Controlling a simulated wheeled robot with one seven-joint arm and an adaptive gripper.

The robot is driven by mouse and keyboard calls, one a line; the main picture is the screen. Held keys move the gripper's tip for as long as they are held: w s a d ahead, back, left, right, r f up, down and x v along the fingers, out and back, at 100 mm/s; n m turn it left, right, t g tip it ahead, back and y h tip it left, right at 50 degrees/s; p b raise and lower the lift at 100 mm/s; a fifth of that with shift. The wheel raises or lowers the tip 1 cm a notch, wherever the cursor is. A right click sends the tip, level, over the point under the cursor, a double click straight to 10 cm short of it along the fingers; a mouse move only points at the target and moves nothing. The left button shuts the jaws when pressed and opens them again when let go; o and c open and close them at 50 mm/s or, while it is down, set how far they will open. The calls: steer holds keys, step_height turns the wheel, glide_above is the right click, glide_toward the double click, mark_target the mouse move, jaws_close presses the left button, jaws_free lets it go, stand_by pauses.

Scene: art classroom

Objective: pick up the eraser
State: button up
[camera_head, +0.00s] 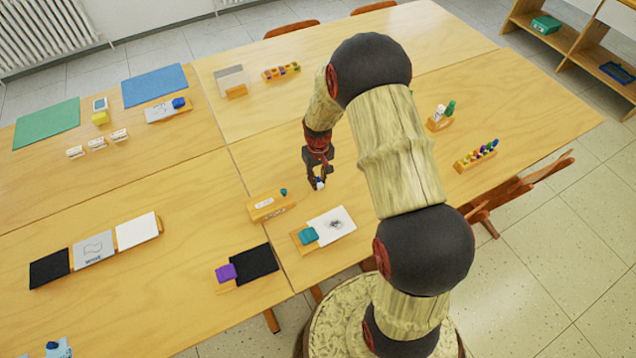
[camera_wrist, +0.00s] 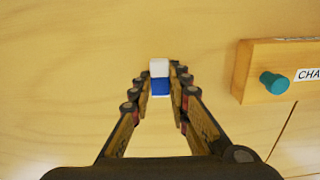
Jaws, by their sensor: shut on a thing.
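The eraser (camera_wrist: 160,77) is a small block, white at one end and blue at the other. In the wrist view it sits between the fingertips of my gripper (camera_wrist: 158,82), which is shut on it. In the head view my gripper (camera_head: 318,182) points down near the middle of the tables, with a small white and blue bit of the eraser (camera_head: 319,184) showing at its tips. Whether the eraser touches the table or is just above it I cannot tell.
A wooden holder (camera_head: 268,207) with a teal peg (camera_wrist: 274,83) stands close by. A teal block and white sheet (camera_head: 338,222) lie nearer me. A purple block (camera_head: 226,272) is by a black sheet (camera_head: 254,263). Bare table (camera_head: 370,245) surrounds the gripper's right.

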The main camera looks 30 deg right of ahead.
jaws_close()
steer(key=shift+r, duration=0.1)
steer(key=shift+r+p, duration=0.35)
steer(key=shift+r, duration=0.3)
steer(key=s+a+r+p, duration=0.3)
steer(key=s+r+p, duration=0.1)
steer(key=s+r, duration=0.7)
steer(key=shift+s+a+r, duration=0.25)
steer(key=shift+s+a, duration=0.1)
steer(key=shift+s, duration=0.95)
steer(key=shift+o, duration=0.8)
jaws_free()
steer(key=shift+c, duration=1.2)
